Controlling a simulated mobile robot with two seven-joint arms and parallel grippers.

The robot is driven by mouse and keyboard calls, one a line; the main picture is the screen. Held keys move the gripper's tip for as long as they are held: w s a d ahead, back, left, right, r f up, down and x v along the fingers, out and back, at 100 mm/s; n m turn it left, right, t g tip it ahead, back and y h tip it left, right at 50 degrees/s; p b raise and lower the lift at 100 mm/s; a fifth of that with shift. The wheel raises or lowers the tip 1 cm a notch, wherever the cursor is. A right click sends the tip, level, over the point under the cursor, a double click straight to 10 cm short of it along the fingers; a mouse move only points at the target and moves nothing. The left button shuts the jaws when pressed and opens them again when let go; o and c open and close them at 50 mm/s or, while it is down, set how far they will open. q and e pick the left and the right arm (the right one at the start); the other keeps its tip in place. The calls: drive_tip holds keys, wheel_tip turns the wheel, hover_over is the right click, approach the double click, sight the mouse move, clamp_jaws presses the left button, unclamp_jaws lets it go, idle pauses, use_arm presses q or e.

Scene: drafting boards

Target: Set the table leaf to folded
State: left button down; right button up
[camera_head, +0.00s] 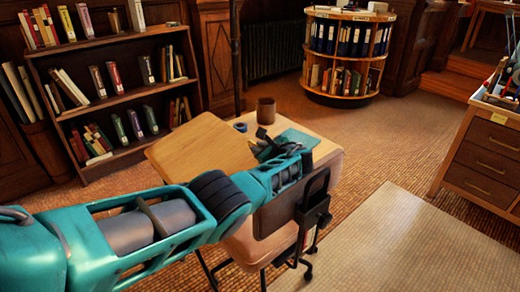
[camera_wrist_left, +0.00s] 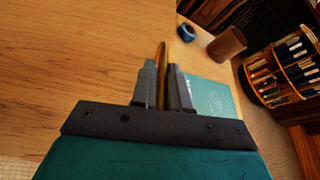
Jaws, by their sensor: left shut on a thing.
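The table leaf (camera_head: 195,150) is a light wooden panel on the left side of the small table (camera_head: 326,147). It looks tilted against the tabletop, though its exact angle is hard to tell. My left gripper (camera_head: 266,143) is at the leaf's right edge, above the table. In the left wrist view, the leaf (camera_wrist_left: 75,65) fills the left side. The fingers of my left gripper (camera_wrist_left: 163,82) are closed around a thin golden-brown strip that looks like the leaf's edge. My forearm and hand hide part of the leaf and table. My right gripper is out of view.
A brown cup (camera_head: 266,111), a blue ring (camera_head: 240,127) and a teal book (camera_head: 298,137) are on the tabletop close to my gripper. A chair (camera_head: 250,248) stands in front. A bookcase (camera_head: 112,101) is behind at left; open floor (camera_head: 390,140) lies to the right.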

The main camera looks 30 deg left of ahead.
use_arm(q)
drive_tip(key=shift+s+a+f, duration=0.1)
drive_tip(key=shift+a, duration=0.05)
drive_tip(key=c, duration=1.2)
unclamp_jaws()
drive_tip(key=shift+s+d+r+p, duration=0.15)
drive_tip(key=shift+d+r+p, duration=0.2)
drive_tip(key=shift+p, duration=0.2)
drive_tip(key=shift+p+v, duration=3.05)
drive_tip(key=shift+v, duration=3)
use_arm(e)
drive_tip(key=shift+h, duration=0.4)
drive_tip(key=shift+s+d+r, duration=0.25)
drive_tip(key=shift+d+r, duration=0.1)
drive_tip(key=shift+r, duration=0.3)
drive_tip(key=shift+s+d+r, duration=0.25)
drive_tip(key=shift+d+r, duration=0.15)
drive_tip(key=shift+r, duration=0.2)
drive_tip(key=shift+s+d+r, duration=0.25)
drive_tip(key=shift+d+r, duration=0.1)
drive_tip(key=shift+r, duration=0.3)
use_arm(q)
drive_tip(key=shift+f, duration=0.1)
